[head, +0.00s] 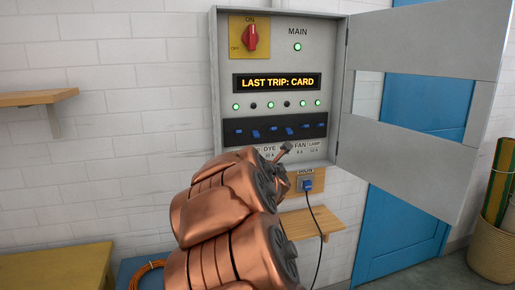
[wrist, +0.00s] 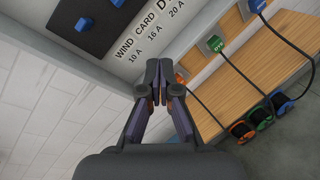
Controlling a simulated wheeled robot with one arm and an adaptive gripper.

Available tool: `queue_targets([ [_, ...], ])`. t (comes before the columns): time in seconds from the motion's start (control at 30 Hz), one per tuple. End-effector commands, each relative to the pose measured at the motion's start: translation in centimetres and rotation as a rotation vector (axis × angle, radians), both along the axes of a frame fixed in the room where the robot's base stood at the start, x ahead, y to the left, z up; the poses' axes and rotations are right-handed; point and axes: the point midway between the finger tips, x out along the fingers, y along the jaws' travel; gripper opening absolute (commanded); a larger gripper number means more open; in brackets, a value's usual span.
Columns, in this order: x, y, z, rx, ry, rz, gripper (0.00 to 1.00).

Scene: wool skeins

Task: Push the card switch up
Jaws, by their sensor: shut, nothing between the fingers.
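The card switch (head: 256,134) is the second blue lever from the left on the dark strip of the breaker panel. It points down, and the lamp above it is dark. In the wrist view a blue lever (wrist: 118,2) at the top edge lines up with the CARD 16 A label (wrist: 147,20). The display (head: 277,82) reads "LAST TRIP: CARD". My gripper (wrist: 160,66) is shut and empty, below the label row and apart from the levers. In the head view its tip (head: 285,149) shows in front of the panel's lower edge, and my arm hides the left labels.
The wind lever (wrist: 84,25) is next to the card switch. The fourth lever (head: 290,131) is also down, with a dark lamp. The panel door (head: 425,40) stands open to the right. Below are a small shelf (head: 325,218), a plugged-in blue plug (head: 306,184) and hanging cables.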

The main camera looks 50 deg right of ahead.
Motion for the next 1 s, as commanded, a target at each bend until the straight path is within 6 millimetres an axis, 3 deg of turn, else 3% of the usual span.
queue_targets([
  [0.03, 0.4, -1.4, -0.4, -0.086, 0.036, 0.037, 0.0],
  [0.2, 2.1, -3.8, -0.6, -0.369, 0.146, 0.177, 0.0],
  [0.4, 3.2, -4.8, -1.2, -0.597, 0.222, 0.288, 0.0],
  [0.6, 3.5, -4.8, -1.5, -0.677, 0.246, 0.329, 0.0],
  [1.0, 3.8, -4.9, -1.4, -0.679, 0.244, 0.33, 0.0],
])
